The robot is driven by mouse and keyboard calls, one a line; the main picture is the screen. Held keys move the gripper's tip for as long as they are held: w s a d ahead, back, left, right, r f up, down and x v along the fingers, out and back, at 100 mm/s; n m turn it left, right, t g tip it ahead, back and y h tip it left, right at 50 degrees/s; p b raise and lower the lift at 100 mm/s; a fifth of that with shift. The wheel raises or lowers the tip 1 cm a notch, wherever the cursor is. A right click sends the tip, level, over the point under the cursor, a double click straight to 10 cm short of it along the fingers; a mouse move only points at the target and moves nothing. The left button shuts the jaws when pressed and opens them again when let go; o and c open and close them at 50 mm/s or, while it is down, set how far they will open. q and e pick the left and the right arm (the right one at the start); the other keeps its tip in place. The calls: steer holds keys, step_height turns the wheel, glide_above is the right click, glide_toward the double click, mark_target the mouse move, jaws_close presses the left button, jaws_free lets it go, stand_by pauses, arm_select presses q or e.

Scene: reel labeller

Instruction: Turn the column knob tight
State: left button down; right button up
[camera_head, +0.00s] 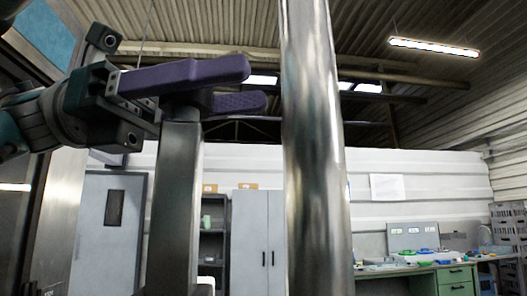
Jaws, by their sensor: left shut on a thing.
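My left gripper (250,86) comes in from the left at the upper left of the head view. Its two purple fingers point right and are closed around a dark knob (186,106), which is mostly hidden by the near finger. The knob sits at the top of a grey square post (176,210). A shiny round metal column (316,150) stands upright just right of the fingertips and runs through the whole height of the picture. I cannot tell whether the fingertips touch it. My right gripper is not in view.
Behind stand a grey cabinet (262,240), a dark shelf (212,240) and a door (108,225). A green workbench (450,280) with small coloured items is at the lower right. A metal frame edge (55,220) is at the left.

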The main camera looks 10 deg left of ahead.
arm_select(q)
steer(key=shift+s+a+r+m+g+y+p, duration=0.1)
steer(key=shift+s+m+g+y+p, duration=0.15)
steer(key=shift+m+g+y, duration=0.75)
steer(key=shift+s+a+f+m+g+y+p, duration=0.1)
steer(key=shift+s+m+g+y+p, duration=0.15)
steer(key=shift+m+g, duration=1.4)
steer(key=shift+s+a+r+m+g+y+p, duration=0.1)
steer(key=shift+s+m+g+y+p, duration=0.35)
steer(key=shift+g, duration=1.5)
steer(key=shift+w+m+g+y, duration=0.1)
steer(key=shift+m+g+y, duration=0.2)
steer(key=shift+c, duration=1.7)
jaws_free()
